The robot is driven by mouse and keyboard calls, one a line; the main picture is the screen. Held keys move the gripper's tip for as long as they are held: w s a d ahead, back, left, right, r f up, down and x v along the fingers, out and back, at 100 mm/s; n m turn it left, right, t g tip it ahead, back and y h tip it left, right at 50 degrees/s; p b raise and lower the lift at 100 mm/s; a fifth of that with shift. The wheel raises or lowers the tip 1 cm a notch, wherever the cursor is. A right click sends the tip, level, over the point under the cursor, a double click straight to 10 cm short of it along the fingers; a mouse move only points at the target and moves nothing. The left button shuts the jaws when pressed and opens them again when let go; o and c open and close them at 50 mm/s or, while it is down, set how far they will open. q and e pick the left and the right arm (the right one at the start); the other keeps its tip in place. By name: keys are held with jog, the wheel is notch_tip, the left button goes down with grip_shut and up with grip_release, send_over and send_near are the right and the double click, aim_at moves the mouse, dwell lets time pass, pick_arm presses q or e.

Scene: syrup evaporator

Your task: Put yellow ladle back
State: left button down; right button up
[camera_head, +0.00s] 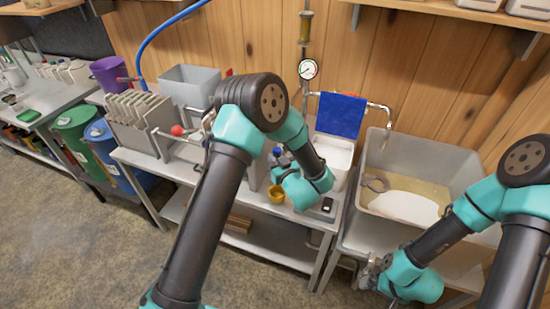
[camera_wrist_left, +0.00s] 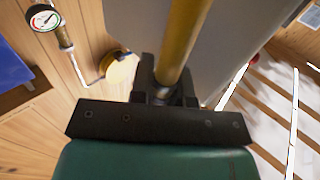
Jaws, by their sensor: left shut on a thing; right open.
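My left gripper (camera_wrist_left: 165,92) is shut on the yellow ladle (camera_wrist_left: 184,42), whose handle runs up through the jaws in the left wrist view. In the head view a yellow cup-shaped part of the ladle (camera_head: 276,195) shows below my left wrist, above the metal bench. My left gripper (camera_head: 281,163) is partly hidden by its own arm there. A round yellow thing (camera_wrist_left: 121,70) sits beside the jaws in the left wrist view; I cannot tell what it is. My right gripper (camera_head: 374,268) is open and empty, low in front of the large basin.
A large grey basin (camera_head: 462,165) with liquid stands at the right. A white tub (camera_head: 334,153) sits beside it under a blue cloth (camera_head: 341,115). A pressure gauge (camera_head: 308,69) is on the wall. A filter press (camera_head: 135,117) and purple bucket (camera_head: 109,73) are at the left.

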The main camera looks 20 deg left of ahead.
pick_arm(q)
jog(key=shift+f, duration=0.2)
jog(key=shift+c, duration=1.9)
grip_release()
jog(key=v, duration=0.8)
